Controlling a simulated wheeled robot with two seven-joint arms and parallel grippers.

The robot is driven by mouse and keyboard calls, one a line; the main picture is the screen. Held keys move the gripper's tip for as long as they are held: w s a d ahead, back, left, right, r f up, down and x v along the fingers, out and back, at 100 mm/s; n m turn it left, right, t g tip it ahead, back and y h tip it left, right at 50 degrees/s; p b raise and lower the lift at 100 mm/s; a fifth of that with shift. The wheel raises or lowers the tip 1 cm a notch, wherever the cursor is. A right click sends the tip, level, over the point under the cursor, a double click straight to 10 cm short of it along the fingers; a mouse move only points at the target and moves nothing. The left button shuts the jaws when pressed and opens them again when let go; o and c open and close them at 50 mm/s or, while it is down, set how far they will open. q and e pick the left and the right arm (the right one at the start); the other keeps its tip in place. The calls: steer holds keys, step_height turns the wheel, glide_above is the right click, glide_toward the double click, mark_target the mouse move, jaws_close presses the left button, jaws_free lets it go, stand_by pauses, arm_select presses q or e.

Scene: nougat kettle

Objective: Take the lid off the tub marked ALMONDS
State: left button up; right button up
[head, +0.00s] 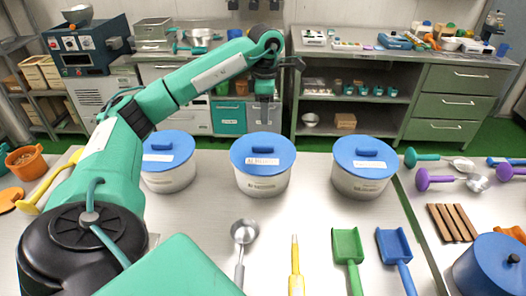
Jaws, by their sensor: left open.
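Three white tubs with blue lids stand in a row on the steel table: a left tub (168,179), a middle tub (262,184) and a right tub (361,184). Each lid has a raised blue handle and a pale label. The lettering is too small to read surely, so I cannot tell which is marked ALMONDS. All three lids are on: left (166,157), middle (262,149) and right (364,154). My left gripper (264,118) points down above and behind the middle lid's handle, apart from it, open and empty. My right gripper is not in view.
In front lie a metal ladle (244,232), a yellow-handled tool (295,265), a green scoop (347,250) and a blue scoop (395,247). A blue-lidded pot (492,268) and a wooden rack (452,222) are at the right. Bare table separates the tubs.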

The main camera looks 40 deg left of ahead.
arm_select(q)
steer(key=p, duration=0.1)
glide_above(263, 145)
steer(key=f, duration=0.6)
steer(key=shift+d+f, duration=0.3)
steer(key=shift+f, duration=0.1)
steer(key=shift+f+p, duration=0.45)
steer(key=shift+p, duration=0.05)
steer(key=f, duration=0.1)
steer(key=f+p, duration=0.1)
steer(key=f, duration=0.1)
steer(key=shift+s+a+f, duration=0.1)
steer(key=shift+a+f, duration=0.2)
steer(key=shift+f+p, duration=0.3)
steer(key=shift+f, duration=0.15)
jaws_close()
